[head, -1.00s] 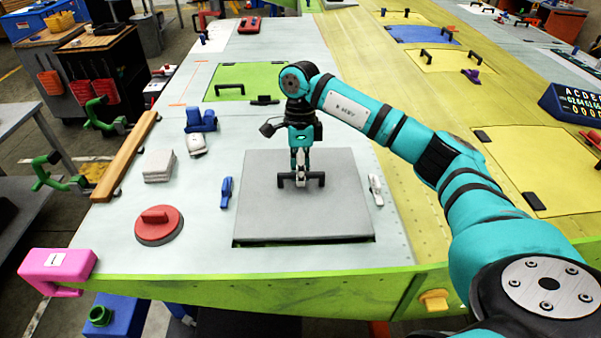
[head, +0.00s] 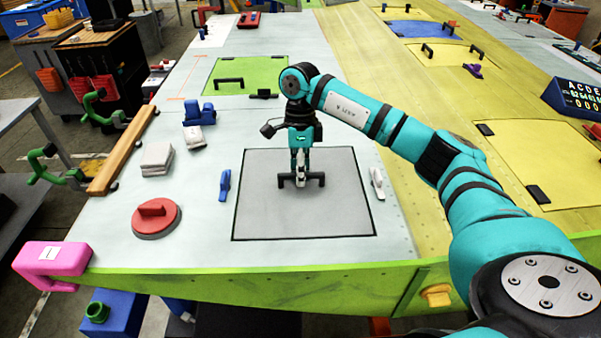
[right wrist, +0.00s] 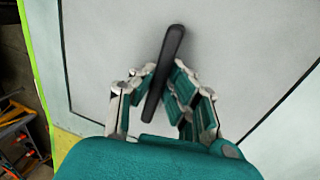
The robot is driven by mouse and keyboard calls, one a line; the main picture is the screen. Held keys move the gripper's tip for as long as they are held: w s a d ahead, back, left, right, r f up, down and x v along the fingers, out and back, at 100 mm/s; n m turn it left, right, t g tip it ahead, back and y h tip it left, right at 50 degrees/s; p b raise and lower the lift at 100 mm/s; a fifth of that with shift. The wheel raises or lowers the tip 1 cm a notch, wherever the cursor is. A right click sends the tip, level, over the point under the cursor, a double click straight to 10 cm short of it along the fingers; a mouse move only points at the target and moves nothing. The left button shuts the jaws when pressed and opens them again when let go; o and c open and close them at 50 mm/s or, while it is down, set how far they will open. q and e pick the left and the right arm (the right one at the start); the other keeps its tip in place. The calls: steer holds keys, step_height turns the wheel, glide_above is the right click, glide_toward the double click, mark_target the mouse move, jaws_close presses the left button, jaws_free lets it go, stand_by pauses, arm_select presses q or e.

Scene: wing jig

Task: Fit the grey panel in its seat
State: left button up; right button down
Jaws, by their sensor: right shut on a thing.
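The grey panel (head: 275,213) lies in its seat near the front edge of the wing, flush with the skin around it. A thin dark gap runs around it on all sides in the head view. Its black handle (head: 316,180) stands up from the middle. My right gripper (head: 300,182) is shut on this handle from above. In the right wrist view the fingers of my right gripper (right wrist: 160,95) lie on both sides of the handle (right wrist: 172,50), and the panel (right wrist: 225,60) spreads out behind it. My left gripper is not in view.
A blue clamp (head: 224,185) lies left of the panel and a white one (head: 377,183) right of it. A red disc with a handle (head: 156,218), a white block (head: 156,158) and a wooden bar (head: 124,152) lie further left. A green panel (head: 247,76) is behind.

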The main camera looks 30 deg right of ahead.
steer(key=shift+f, duration=0.1)
steer(key=c, duration=1.3)
jaws_free()
steer(key=shift+c, duration=0.2)
steer(key=v, duration=1.2)
steer(key=shift+a, duration=0.1)
